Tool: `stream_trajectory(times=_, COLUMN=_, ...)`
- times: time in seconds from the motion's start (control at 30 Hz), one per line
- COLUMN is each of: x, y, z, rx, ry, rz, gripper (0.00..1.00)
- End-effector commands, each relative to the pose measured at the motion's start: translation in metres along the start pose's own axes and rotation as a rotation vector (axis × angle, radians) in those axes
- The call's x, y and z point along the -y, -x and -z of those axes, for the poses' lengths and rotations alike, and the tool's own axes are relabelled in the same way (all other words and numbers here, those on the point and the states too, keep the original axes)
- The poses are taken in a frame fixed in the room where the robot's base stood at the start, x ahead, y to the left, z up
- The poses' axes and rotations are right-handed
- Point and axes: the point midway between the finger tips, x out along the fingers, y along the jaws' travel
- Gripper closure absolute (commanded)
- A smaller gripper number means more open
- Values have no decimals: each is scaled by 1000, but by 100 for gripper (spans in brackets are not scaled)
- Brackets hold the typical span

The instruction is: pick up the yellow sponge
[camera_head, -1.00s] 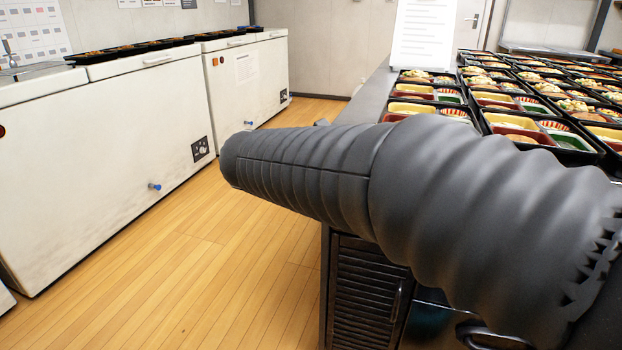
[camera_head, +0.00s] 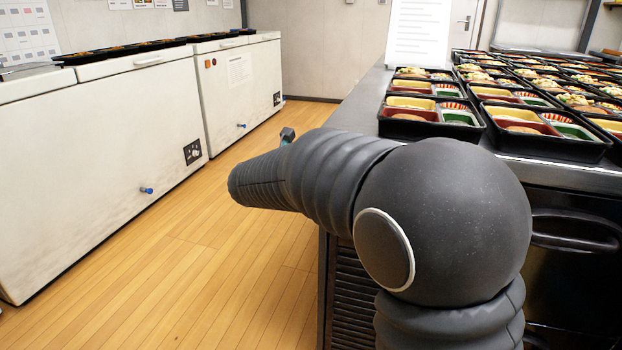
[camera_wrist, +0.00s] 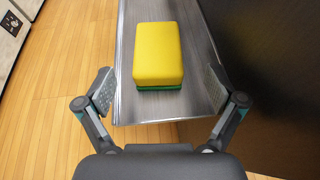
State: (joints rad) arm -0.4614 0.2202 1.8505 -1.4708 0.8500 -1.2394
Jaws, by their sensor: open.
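The yellow sponge (camera_wrist: 158,52) with a green underside lies on a grey metal surface (camera_wrist: 130,105) in the wrist view. My gripper (camera_wrist: 160,92) is open and empty, its two fingers apart on either side of the metal strip. The sponge lies ahead of the fingertips, roughly centred between them, and nothing touches it. In the head view the sponge is hidden, and only a small tip of my gripper (camera_head: 287,135) shows past my arm.
Bento trays (camera_head: 420,131) cover the counter on the right. A white sign (camera_head: 418,35) stands at its far end. White chest freezers (camera_head: 100,150) line the left wall with more trays on top. The wooden floor (camera_head: 215,270) between is clear.

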Motion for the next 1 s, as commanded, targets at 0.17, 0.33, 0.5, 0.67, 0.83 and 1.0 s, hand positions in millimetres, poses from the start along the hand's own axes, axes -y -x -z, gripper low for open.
stream_trajectory(times=0.17, x=0, y=-18, z=0, rx=0, ry=-1, rz=1, gripper=6)
stream_trajectory(times=0.33, x=0, y=-24, z=1, rx=-1, ry=-1, rz=0, gripper=6)
stream_trajectory(times=0.5, x=-2, y=-43, z=3, rx=-1, ry=-1, rz=2, gripper=6)
stream_trajectory(times=0.67, x=-2, y=-65, z=4, rx=-1, ry=-3, rz=1, gripper=6)
stream_trajectory(times=0.83, x=-3, y=-72, z=3, rx=0, ry=-2, rz=-2, gripper=6)
stream_trajectory(times=1.0, x=-3, y=-72, z=3, rx=0, ry=-2, rz=-2, gripper=16)
